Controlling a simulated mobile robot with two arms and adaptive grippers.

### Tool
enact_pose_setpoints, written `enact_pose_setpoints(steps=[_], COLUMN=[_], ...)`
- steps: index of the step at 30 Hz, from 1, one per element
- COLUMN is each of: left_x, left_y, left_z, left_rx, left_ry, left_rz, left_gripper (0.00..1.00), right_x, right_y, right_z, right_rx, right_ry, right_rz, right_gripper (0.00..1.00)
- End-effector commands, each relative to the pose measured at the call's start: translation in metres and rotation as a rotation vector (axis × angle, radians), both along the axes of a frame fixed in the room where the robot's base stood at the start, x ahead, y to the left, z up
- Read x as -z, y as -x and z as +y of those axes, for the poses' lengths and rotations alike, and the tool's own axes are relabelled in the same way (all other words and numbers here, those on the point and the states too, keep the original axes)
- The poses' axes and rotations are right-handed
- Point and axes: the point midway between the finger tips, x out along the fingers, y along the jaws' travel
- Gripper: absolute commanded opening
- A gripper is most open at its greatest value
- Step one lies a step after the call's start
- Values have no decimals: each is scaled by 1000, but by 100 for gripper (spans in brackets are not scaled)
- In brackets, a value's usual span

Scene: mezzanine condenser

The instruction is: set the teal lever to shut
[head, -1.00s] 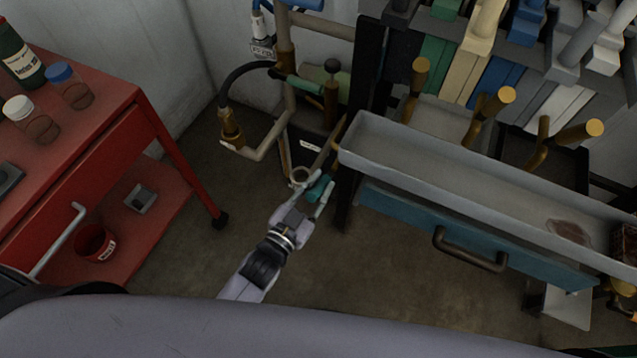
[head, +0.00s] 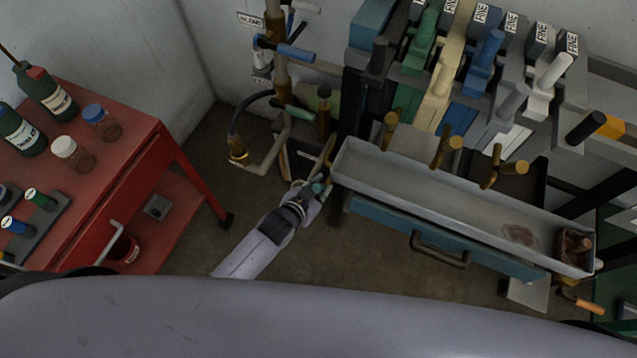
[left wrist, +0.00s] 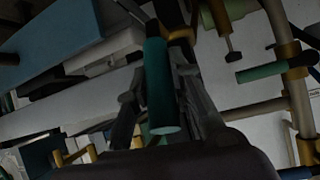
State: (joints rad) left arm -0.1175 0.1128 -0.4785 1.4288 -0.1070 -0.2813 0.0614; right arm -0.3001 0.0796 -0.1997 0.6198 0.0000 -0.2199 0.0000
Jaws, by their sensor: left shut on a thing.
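The teal lever's handle (head: 318,187) sits low at the left end of the trough, at the end of a brass-coloured arm that slants up and back. My left gripper (head: 314,189) is shut on this handle. In the left wrist view, the teal handle (left wrist: 160,88) stands lengthwise between the two dark fingers, its round end toward the camera. The fingers hide part of its sides. The lever's pivot is hard to make out. My right gripper is out of view.
A grey trough (head: 440,195) over a teal drawer front (head: 390,232) is close on the right. Pipework with a green handle (head: 296,113) and a blue handle (head: 295,53) stands behind. A red cart (head: 150,165) is left. Floor between is clear.

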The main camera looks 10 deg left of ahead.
Motion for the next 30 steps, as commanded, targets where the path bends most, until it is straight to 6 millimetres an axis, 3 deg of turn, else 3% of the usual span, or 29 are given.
enact_pose_setpoints(steps=[4,18,19,27,30], left_x=[-3,-1,-1,-1,-1], left_y=[-2,-3,-3,-3,-3], left_z=[-2,-2,-2,-2,-1], left_rx=[0,0,0,-1,0], left_ry=[-7,-10,-10,-11,-12], left_rz=[30,42,42,41,40], left_gripper=[0,0,22,40,41], right_x=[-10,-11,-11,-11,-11], right_y=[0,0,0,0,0], right_z=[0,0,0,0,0], right_rx=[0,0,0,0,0], right_ry=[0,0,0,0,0], right_rz=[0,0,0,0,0], right_gripper=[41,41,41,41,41])
